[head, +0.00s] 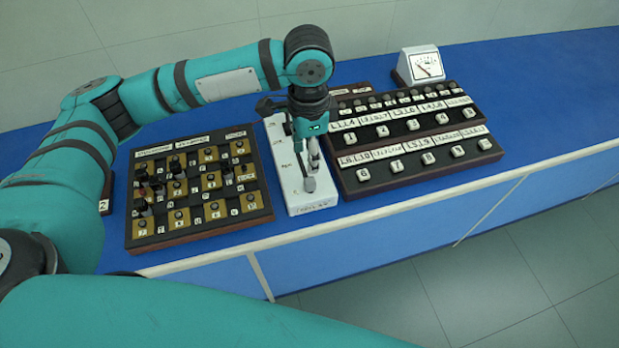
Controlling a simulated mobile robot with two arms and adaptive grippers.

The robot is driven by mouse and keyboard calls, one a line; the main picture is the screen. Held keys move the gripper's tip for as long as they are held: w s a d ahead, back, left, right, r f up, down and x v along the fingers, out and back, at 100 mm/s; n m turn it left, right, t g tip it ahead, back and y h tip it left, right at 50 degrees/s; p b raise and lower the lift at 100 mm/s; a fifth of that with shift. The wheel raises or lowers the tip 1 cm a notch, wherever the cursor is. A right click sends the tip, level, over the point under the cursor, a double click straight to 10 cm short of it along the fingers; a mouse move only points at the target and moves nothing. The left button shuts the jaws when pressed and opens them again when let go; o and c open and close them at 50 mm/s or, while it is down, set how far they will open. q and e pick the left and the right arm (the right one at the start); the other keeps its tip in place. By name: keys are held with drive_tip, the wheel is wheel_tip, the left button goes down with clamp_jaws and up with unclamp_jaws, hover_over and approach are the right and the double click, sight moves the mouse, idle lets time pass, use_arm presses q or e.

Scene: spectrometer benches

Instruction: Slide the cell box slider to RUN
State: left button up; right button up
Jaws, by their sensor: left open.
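The cell box (318,203) looks to be the narrow white box on the blue bench, between two dark panels. It has small markings on its top that I cannot read clearly. My left gripper (308,180) points down over the front half of the white box. It is open, with its fingertips close to the box top; I cannot tell whether they touch it. The slider is not clearly seen, as the gripper and wrist cover much of the box top. My right gripper is not in view.
A dark panel with brass squares and black knobs (197,190) stands left of the white box. A stepped panel with labelled white keys (415,135) stands right. A white meter (422,65) is behind it. The blue bench (560,90) is clear at the right.

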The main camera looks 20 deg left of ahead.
use_arm(q)
hover_over(310, 180)
wheel_tip(310, 180, down, 4)
drive_tip(key=shift+f, duration=0.2)
wheel_tip(310, 180, down, 6)
drive_tip(key=shift+r+p, duration=0.1)
drive_tip(key=shift+p, duration=0.45)
drive_tip(key=shift+f, duration=0.7)
clamp_jaws()
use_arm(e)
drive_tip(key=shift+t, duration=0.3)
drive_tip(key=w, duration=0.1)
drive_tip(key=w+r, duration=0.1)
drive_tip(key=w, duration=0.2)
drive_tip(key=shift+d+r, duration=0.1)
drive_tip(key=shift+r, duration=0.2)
